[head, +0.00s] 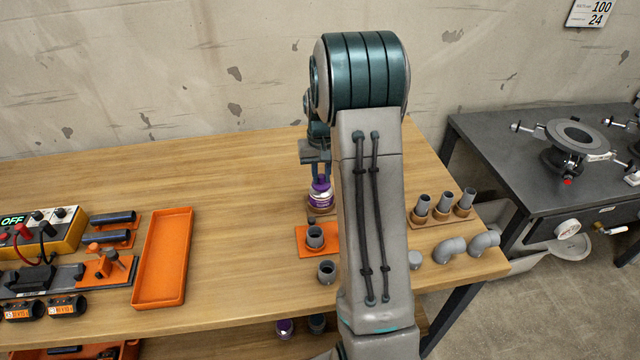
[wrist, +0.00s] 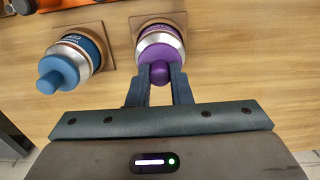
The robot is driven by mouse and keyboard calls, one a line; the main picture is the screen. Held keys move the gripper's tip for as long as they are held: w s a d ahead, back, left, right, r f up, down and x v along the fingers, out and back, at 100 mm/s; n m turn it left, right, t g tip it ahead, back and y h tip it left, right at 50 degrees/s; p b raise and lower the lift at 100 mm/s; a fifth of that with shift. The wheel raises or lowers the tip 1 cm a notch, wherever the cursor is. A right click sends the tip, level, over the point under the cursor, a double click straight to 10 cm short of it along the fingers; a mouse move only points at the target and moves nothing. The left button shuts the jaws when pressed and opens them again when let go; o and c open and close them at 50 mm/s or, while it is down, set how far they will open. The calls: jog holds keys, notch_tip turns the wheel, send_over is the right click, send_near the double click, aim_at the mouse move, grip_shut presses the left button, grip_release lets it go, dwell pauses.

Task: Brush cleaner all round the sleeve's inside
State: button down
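The purple cleaner can (head: 320,198) stands upright on a small wooden base; the wrist view shows its silver shoulder and purple top (wrist: 160,42). My gripper (wrist: 160,73) is above the can, its fingers against both sides of the round purple cap (wrist: 160,74). It also shows in the head view (head: 321,178), partly behind my arm. A grey sleeve-like fitting (head: 316,240) stands upright on an orange mat (head: 305,251), in front of the can. Another short grey fitting (head: 326,272) stands on the bare table nearer. I cannot tell which is the sleeve. The brush is hidden.
A blue-capped can (wrist: 75,62) stands beside the purple one. Grey pipe pieces (head: 444,206) stand on a wooden holder right of my arm, with elbows (head: 450,250) nearby. An orange tray (head: 163,258) and tools lie left. The table is clear between tray and mat.

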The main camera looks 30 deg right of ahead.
dwell(0.4)
jog(key=shift+r+p, duration=2.8)
jog(key=shift+r, duration=1.4)
notch_tip(320, 180, up, 2)
jog(key=shift+p, duration=0.7)
